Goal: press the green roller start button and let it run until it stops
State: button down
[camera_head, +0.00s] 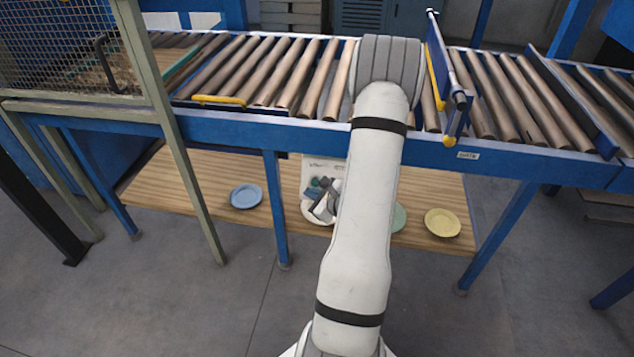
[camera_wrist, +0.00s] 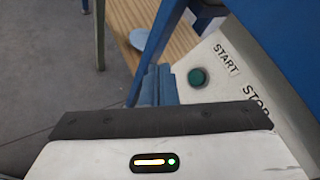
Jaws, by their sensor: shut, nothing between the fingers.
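The green start button (camera_wrist: 197,77) is a round dark-green knob on a white panel (camera_wrist: 212,58) in the wrist view. The word START is beside it, and STOP is lower right; the stop button is hidden. My gripper (camera_wrist: 158,73) is shut and empty, its blue-grey fingers just left of the green button in the picture. I see no clear contact; the depth gap cannot be told. In the head view, the white panel (camera_head: 312,166) hangs below the conveyor, partly hidden by my arm and gripper. The rollers (camera_head: 290,75) lie on the blue conveyor above it.
A wooden shelf (camera_head: 160,190) lies under the conveyor. On it are a blue plate (camera_head: 246,196), a yellow plate (camera_head: 442,223) and a green plate (camera_head: 399,217) partly behind my arm. Blue legs (camera_head: 276,205) and a mesh guard (camera_head: 65,50) stand left. The front floor is open.

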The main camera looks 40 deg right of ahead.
aim_at(317, 186)
jog(key=shift+w+d+f+b, duration=0.45)
jog(key=shift+w+d+f, duration=0.6)
jog(key=shift+d, duration=0.25)
jog(key=shift+w+d+f+b, duration=0.45)
jog(key=shift+w+d+f, duration=0.5)
jog(key=shift+w+d, duration=0.25)
jog(key=shift+d, duration=0.1)
jog(key=shift+w+d+f+b, duration=0.15)
jog(key=shift+d+f+b, duration=0.1)
jog(key=shift+b, duration=0.2)
